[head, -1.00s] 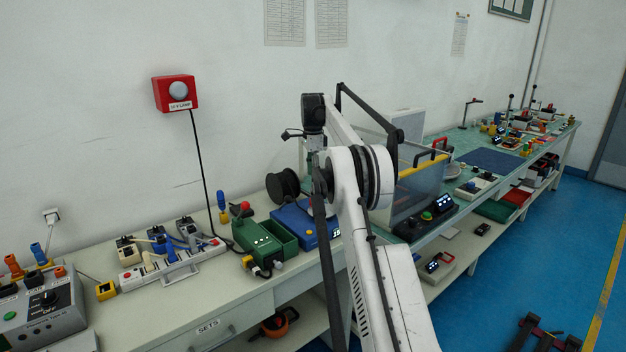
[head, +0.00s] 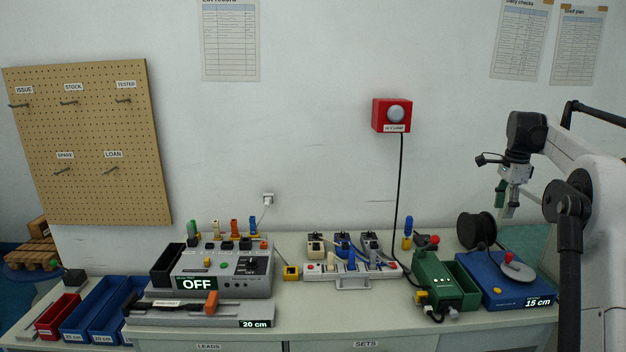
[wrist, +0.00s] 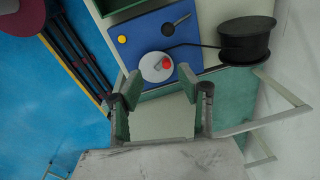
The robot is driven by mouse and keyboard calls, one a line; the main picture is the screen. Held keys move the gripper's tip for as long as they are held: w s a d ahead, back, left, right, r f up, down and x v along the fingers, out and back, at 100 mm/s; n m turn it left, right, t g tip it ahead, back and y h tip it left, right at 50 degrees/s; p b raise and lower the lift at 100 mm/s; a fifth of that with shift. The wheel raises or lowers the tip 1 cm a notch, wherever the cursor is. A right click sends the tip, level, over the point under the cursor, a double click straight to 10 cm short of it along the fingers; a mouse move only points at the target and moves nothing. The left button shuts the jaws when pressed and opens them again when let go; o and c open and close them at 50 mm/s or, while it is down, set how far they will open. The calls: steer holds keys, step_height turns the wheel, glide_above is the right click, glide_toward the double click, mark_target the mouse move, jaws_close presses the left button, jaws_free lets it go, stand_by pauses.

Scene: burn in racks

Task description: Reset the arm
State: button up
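My gripper (head: 507,203) hangs pointing down at the right of the head view, above the back right of the bench. In the wrist view its two fingers (wrist: 158,84) stand well apart with nothing between them, so it is open and empty. Beyond the fingers in the wrist view is a blue unit (wrist: 130,40) with a pale disc (wrist: 155,68) and a red knob. The blue unit (head: 492,290), marked 15 cm, also shows in the head view, below the gripper. The gripper touches nothing that I can see.
A black spool (head: 477,231) stands near the gripper, and also shows in the wrist view (wrist: 246,40). A green box (head: 437,280), a socket strip (head: 352,271) and a grey tester (head: 222,274) reading OFF stand along the bench. A pegboard (head: 90,145) hangs empty at left.

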steer(key=s+a+r+n+t, duration=0.2)
steer(key=s+a+r+n, duration=0.25)
steer(key=s+a, duration=0.65)
steer(key=s+a+r+n+t, duration=0.1)
steer(key=s+a+r+n, duration=0.45)
steer(key=a, duration=0.75)
steer(key=s+a+f+n+t, duration=0.1)
steer(key=s+a+f+n, duration=0.2)
steer(key=s, duration=0.6)
steer(key=s+a+f+n+t, duration=0.1)
steer(key=s+a+f+n, duration=0.2)
steer(key=s+a+f, duration=0.2)
steer(key=s+a+f+n+t, duration=0.1)
steer(key=s+a+f+n, duration=0.2)
steer(key=s+f, duration=0.4)
steer(key=s+a, duration=0.1)
steer(key=s, duration=0.5)
steer(key=shift+a, duration=0.2)
steer(key=shift+w, duration=0.1)
